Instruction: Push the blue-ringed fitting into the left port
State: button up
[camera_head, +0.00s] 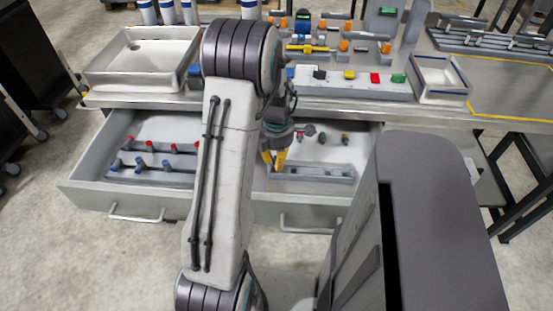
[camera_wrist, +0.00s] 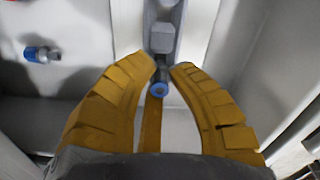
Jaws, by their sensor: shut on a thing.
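My gripper (camera_head: 273,158), with yellow fingers, hangs low over the open drawers, near the wall between them. The fitting's grey body is partly hidden by the fingers. A second blue-ringed fitting (camera_wrist: 42,54) lies apart to the left in the wrist view. In the head view several blue-ringed fittings (camera_head: 139,164) show in the left drawer. I cannot tell which port is the left one.
The left drawer (camera_head: 83,178) also holds red-ringed fittings (camera_head: 148,146). The right drawer (camera_head: 352,165) holds a grey rack (camera_head: 325,175). Above, the bench carries a grey bin (camera_head: 97,72), a block with coloured pieces (camera_head: 395,91), orange-tipped parts and a small tray (camera_head: 440,98).

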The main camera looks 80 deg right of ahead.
aim_at(275, 170)
jog(key=shift+f, duration=0.2)
jog(key=shift+f+b, duration=1.1)
jog(key=shift+f, duration=0.05)
jog(key=shift+a+f, duration=0.2)
jog(key=shift+f, duration=0.2)
jog(key=shift+f+b, duration=0.4)
jog(key=shift+b, duration=0.35)
grip_shut()
jog(key=o, duration=1.1)
grip_release()
jog(key=shift+w, duration=0.15)
jog(key=shift+c, duration=0.2)
jog(key=r, duration=1.2)
jog(key=shift+d+r, duration=0.2)
jog(key=shift+r, duration=0.15)
